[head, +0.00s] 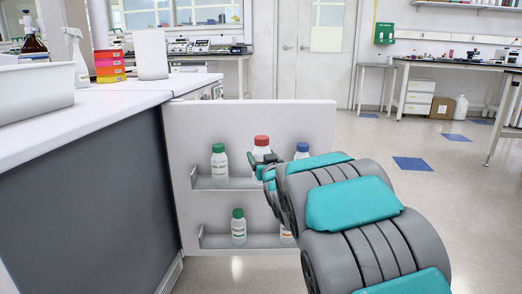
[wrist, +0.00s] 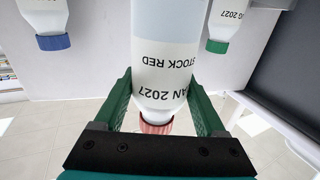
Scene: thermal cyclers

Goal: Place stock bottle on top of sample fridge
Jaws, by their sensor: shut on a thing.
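A white stock bottle with a red cap (head: 262,141) is at the upper shelf of a white door panel in the head view. In the wrist view the bottle (wrist: 165,75) appears upside down, with a label reading "STOCK RED" and "JAN 2027". My gripper (head: 266,168) is shut on this bottle, with one green finger on each side of it in the wrist view (wrist: 163,100). My arm hides the bottle's lower part, so I cannot tell whether it touches the shelf.
A green-capped bottle (head: 219,162) stands left of the held bottle, and a blue-capped bottle (head: 301,152) right of it. Another green-capped bottle (head: 238,228) is on the lower shelf. A white counter (head: 95,108) at left carries a tub (head: 38,88) and a spray bottle.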

